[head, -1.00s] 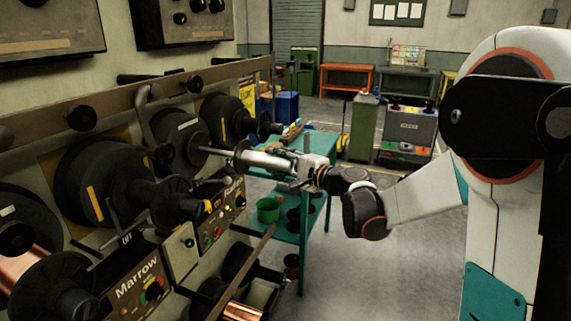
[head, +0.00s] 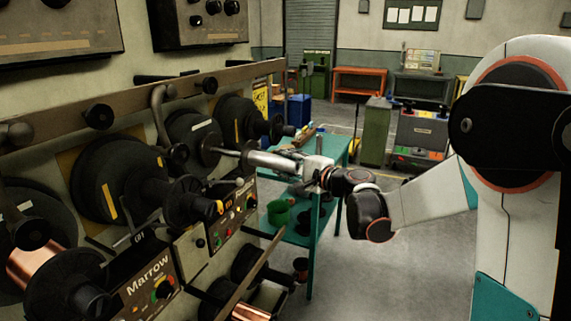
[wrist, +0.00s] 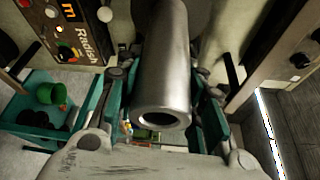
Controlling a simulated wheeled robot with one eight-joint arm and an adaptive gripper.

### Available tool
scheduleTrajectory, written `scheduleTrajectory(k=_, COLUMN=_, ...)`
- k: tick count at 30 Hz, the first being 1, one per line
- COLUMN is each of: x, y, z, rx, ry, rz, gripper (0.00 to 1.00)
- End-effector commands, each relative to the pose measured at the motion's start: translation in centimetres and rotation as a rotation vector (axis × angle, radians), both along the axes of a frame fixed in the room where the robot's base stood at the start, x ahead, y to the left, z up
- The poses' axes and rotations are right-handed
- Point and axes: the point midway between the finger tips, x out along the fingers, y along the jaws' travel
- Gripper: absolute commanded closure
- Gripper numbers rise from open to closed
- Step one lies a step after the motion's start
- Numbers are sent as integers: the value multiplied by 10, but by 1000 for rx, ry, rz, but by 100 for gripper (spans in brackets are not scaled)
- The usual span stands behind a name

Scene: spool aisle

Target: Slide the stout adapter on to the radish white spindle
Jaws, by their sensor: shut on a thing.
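The stout adapter (wrist: 164,75) is a smooth grey metal tube. Its open end faces the camera in the wrist view, and its far end runs out of the top. It also shows in the head view (head: 270,160), pointing left at the spool rack. My gripper (head: 305,168) is shut on it, with teal fingers on both sides in the wrist view (wrist: 165,110). A thin pale rod, seemingly the radish white spindle (head: 228,152), sticks out from a black spool towards the adapter's flanged end. I cannot tell whether the adapter is around its tip. The adapter hides the spindle in the wrist view.
A panel marked Radish (wrist: 75,30) is at upper left in the wrist view. Black spools (head: 120,180) and a Marrow panel (head: 150,285) line the rack on the left. A teal table (head: 325,165) with a green bucket (head: 279,212) stands behind.

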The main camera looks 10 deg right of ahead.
Motion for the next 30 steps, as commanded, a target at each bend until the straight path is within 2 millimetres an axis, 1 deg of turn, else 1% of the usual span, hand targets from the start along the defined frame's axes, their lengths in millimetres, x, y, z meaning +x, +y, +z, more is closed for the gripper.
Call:
scheduleTrajectory(k=8, x=2, y=3, z=0, rx=0, ry=0, rz=0, gripper=98)
scheduleTrajectory(k=30, x=29, y=41, z=0, rx=0, ry=0, rz=1, gripper=98)
